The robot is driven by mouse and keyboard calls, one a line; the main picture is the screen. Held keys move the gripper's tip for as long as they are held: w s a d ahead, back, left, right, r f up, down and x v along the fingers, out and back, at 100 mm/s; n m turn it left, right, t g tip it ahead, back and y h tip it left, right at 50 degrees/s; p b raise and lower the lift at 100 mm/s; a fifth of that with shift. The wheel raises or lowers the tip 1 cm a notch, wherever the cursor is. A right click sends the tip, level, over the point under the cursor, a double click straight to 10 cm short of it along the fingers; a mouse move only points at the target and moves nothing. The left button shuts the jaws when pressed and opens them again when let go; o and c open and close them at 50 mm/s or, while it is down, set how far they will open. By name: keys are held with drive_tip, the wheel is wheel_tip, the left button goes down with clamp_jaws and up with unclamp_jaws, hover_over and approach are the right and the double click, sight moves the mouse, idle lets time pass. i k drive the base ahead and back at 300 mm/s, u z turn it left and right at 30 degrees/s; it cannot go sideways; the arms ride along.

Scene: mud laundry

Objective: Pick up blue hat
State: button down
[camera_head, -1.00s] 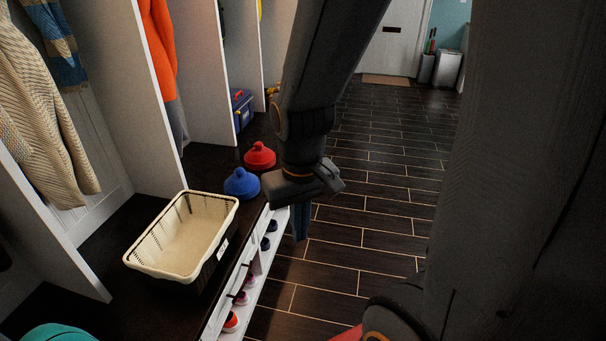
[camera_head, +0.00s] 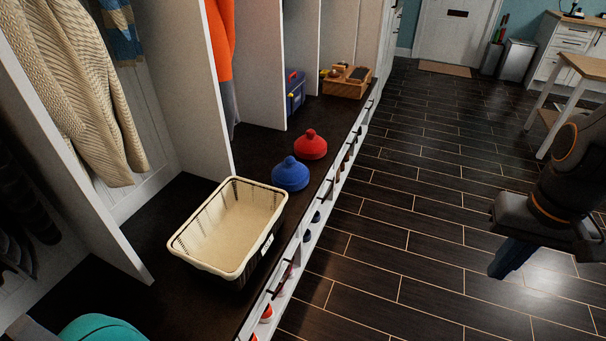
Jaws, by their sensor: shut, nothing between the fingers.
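The blue hat (camera_head: 290,175) sits on the dark bench top (camera_head: 190,215), just beyond the cream basket. It is rounded with a small knob on top. A red hat (camera_head: 311,144) of the same shape sits right behind it. My gripper (camera_head: 508,262) is at the right of the picture, over the floor, pointing down. It is shut and empty, well apart from the blue hat.
An empty cream basket (camera_head: 185,247) stands on the bench in front of the hats. White dividers (camera_head: 262,60) rise behind. A wooden caddy (camera_head: 346,84) and a blue box (camera_head: 295,92) stand farther back. Shoes fill the shelf below. The tiled floor (camera_head: 400,215) is clear.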

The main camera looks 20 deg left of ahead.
sight(290, 175)
drive_tip(key=k, duration=0.9)
drive_tip(key=u, duration=0.95)
drive_tip(key=i, duration=1)
drive_tip(key=z, duration=0.25)
drive_tip(key=k, duration=1.1)
drive_tip(key=z, duration=1.15)
drive_tip(key=k, duration=0.7)
drive_tip(key=z, duration=0.35)
drive_tip(key=i, duration=1.65)
drive_tip(key=u, duration=0.6)
drive_tip(key=i, duration=1.65)
drive_tip(key=u, duration=0.6)
